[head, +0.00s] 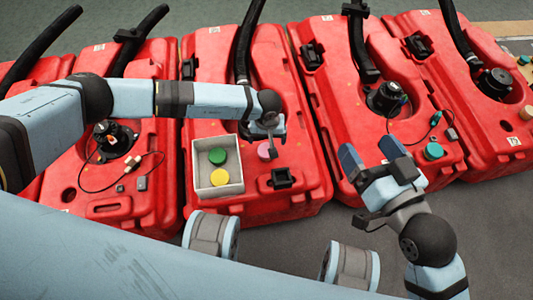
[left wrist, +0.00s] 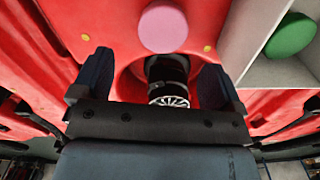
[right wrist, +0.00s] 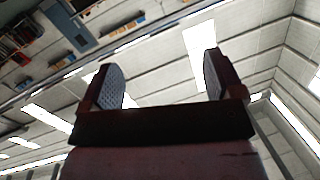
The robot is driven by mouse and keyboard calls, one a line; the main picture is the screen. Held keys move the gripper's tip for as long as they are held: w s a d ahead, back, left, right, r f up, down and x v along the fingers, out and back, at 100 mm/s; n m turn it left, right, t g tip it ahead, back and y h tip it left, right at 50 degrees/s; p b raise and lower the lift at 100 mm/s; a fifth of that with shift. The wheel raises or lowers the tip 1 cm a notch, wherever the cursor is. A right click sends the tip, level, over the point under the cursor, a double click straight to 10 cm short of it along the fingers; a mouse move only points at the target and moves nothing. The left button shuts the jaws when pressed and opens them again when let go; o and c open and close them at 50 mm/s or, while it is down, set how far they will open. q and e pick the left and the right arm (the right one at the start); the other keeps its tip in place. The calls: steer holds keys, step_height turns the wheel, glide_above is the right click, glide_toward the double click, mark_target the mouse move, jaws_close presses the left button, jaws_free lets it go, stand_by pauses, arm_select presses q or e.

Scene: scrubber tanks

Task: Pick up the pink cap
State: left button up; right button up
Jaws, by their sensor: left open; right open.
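The pink cap (head: 266,151) is a round disc on the middle red tank, just right of a grey box. It also shows in the left wrist view (left wrist: 163,28), beyond the fingertips and between their lines. My left gripper (head: 270,127) is above the tank next to the cap, partly hidden by its own wrist; in the left wrist view it is open (left wrist: 157,75) with nothing between its fingers. My right gripper (head: 372,160) is open and empty at the right, above the front of the neighbouring tank. The right wrist view shows its spread fingers (right wrist: 162,80) against the ceiling.
The grey box (head: 234,189) holds a green cap (head: 217,156) and a yellow cap (head: 219,178). A black square fitting (head: 281,179) stands in front of the pink cap. A teal cap (head: 433,151) is on the tank to the right. Black hoses rise from the tanks.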

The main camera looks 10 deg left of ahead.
mark_target(266, 148)
arm_select(q)
steer(key=shift+f+b, duration=0.45)
steer(key=shift+f, duration=1)
steer(key=f+b, duration=0.1)
steer(key=f, duration=0.1)
steer(key=f+b, duration=0.1)
steer(key=shift+s+a+f, duration=0.1)
steer(key=shift+s+f, duration=0.1)
steer(key=shift+f, duration=0.45)
steer(key=c, duration=0.9)
steer(key=shift+c, duration=0.7)
arm_select(e)
steer(key=shift+w+d+f+n+t, duration=0.15)
steer(key=shift+w+d+n, duration=0.1)
steer(key=shift+w+n, duration=0.2)
steer(key=shift+w+d+f+n+t, duration=0.15)
steer(key=shift+w+d+n, duration=0.15)
steer(key=shift+n, duration=0.25)
arm_select(q)
steer(key=shift+r, duration=0.1)
